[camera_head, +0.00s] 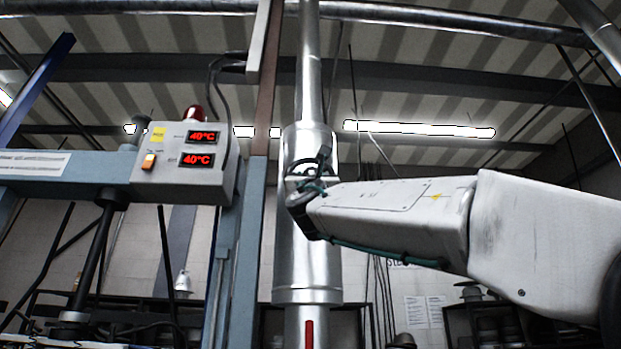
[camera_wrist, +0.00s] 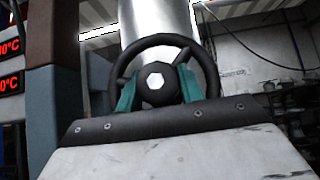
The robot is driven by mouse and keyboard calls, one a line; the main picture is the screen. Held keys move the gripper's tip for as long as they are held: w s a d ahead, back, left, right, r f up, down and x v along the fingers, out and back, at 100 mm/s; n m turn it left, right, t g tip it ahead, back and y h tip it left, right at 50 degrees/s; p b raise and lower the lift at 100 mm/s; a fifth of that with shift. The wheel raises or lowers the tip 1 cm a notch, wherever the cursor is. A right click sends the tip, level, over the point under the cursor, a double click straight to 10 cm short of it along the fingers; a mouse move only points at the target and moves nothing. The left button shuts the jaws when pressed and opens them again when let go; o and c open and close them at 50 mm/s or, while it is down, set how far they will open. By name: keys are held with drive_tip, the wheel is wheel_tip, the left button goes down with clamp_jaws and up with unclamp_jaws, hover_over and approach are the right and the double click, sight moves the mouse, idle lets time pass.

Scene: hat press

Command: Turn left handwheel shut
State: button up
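The black handwheel (camera_wrist: 137,45) fills the middle of the wrist view, with a round rim, spokes and a dark hub (camera_wrist: 155,84) with a pale hexagonal nut. It sits in front of a shiny metal cylinder. In the head view the handwheel (camera_head: 322,158) shows small and edge-on, partly behind my arm's end. My gripper (camera_wrist: 157,82) has two teal fingers spread apart, one on each side of the hub. They overlap the wheel's lower part in the view. I cannot tell whether they touch the hub or spokes.
The vertical metal cylinder (camera_head: 307,255) stands behind the wheel, with a red strip lower down. A blue-grey post (camera_head: 245,215) stands close to its left. A control box (camera_head: 185,160) with two red 40°C displays is further left. The right side holds shelves.

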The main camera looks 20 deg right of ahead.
drive_tip(key=shift+m+g+h, duration=0.3)
drive_tip(key=shift+m+h, duration=0.3)
drive_tip(key=shift+h, duration=0.1)
drive_tip(key=shift+c, duration=0.5)
drive_tip(key=m+g+h, duration=0.1)
drive_tip(key=m+h, duration=0.1)
drive_tip(key=m, duration=0.1)
drive_tip(key=m+g+h, duration=0.2)
drive_tip(key=m, duration=0.1)
drive_tip(key=shift+a+h, duration=0.1)
drive_tip(key=shift+h, duration=0.2)
drive_tip(key=m+g+h, duration=0.2)
drive_tip(key=m, duration=0.1)
drive_tip(key=m+g+h, duration=0.1)
drive_tip(key=m+g, duration=0.2)
drive_tip(key=m, duration=0.1)
drive_tip(key=shift+h, duration=0.4)
drive_tip(key=m+g, duration=0.6)
drive_tip(key=m, duration=0.1)
drive_tip(key=shift+f+m, duration=0.1)
drive_tip(key=shift+m, duration=0.3)
drive_tip(key=shift+d, duration=0.2)
drive_tip(key=o, duration=0.7)
